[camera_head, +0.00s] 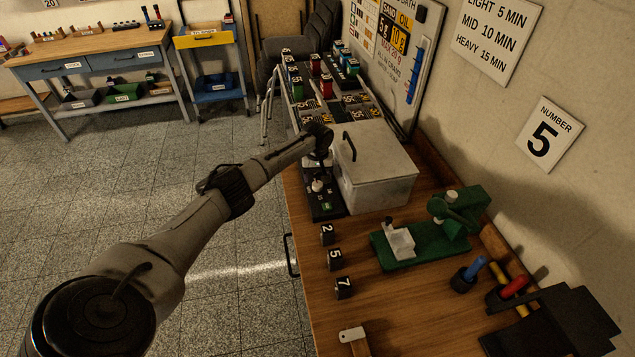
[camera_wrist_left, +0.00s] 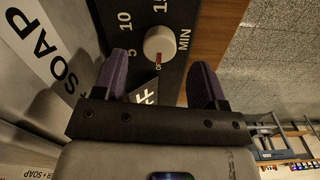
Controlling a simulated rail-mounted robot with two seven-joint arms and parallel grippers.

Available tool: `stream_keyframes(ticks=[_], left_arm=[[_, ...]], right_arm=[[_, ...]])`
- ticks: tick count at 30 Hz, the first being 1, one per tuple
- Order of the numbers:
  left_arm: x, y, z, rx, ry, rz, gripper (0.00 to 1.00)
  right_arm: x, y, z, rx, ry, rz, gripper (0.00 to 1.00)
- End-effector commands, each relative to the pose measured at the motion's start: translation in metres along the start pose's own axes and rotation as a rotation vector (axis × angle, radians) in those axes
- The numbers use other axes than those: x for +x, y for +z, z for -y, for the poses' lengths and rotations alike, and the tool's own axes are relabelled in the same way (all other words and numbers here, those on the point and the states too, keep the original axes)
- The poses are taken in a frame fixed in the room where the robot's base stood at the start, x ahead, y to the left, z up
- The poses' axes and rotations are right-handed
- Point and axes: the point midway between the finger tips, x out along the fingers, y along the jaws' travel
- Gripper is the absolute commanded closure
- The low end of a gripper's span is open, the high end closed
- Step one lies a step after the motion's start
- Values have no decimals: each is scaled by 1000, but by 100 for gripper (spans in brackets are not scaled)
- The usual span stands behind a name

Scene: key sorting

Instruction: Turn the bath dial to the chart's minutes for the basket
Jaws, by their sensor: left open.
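The bath dial is a round white knob (camera_wrist_left: 160,42) on a black panel, also in the head view (camera_head: 317,186). Its red mark points down in the left wrist view, towards small lettering near the partly hidden OFF label. The figures 5, 10 and a cut-off 15 and MIN surround it. My left gripper (camera_wrist_left: 160,62) is open, its purple fingers on either side of the knob's lower part; contact cannot be told. It shows small over the panel in the head view (camera_head: 318,163). The chart (camera_head: 491,38) reads light 5, mid 10, heavy 15 min. I cannot identify the basket.
A lidded grey box (camera_head: 375,175) stands right beside the dial panel. Number blocks 2, 5 and 7 (camera_head: 335,259) lie along the bench's front edge. A green fixture (camera_head: 425,245) stands to their right. A wall sign (camera_head: 542,134) reads number 5.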

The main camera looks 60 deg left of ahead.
Motion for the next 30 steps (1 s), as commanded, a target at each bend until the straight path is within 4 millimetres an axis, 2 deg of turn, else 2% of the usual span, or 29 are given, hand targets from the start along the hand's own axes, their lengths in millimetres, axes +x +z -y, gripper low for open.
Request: stream_keyframes(ticks=[3,9,22,30], left_arm=[[17,1,-1,0,0,1,34],[34,0,-1,0,1,0,34],[40,0,-1,1,1,-2,34],[40,0,0,1,1,-2,58]], right_arm=[[-1,0,0,-1,1,0,65],[0,0,-2,-6,5,1,65],[0,1,-3,-10,8,2,65],[0,0,-1,-5,4,1,65]])
